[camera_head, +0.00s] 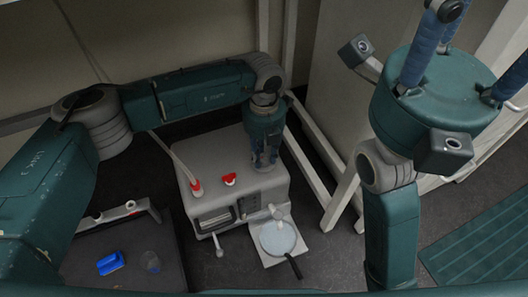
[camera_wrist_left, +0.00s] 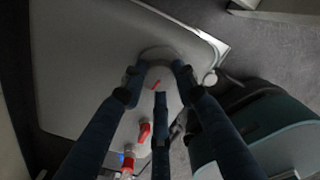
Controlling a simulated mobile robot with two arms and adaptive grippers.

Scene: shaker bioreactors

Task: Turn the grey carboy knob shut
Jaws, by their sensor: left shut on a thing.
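A grey box-like body (camera_head: 215,155), seemingly the carboy, stands on the floor at the middle of the head view. My left gripper (camera_head: 265,163) reaches down onto its top right corner from above. In the left wrist view, the blue fingers of my left gripper (camera_wrist_left: 159,82) are closed around a rounded grey knob (camera_wrist_left: 163,76) with a small red mark on it. The fingers hide the knob in the head view. My right gripper (camera_head: 458,50) is raised at the upper right, fingers spread and apparently empty, with the tips cut off by the frame.
A red handle (camera_head: 230,179) and a red-collared pipe (camera_head: 196,187) sit on the box top. A round pan (camera_head: 278,238) lies on a white plate in front. A blue object (camera_head: 110,263) lies at lower left. A white frame (camera_head: 318,165) stands close on the right.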

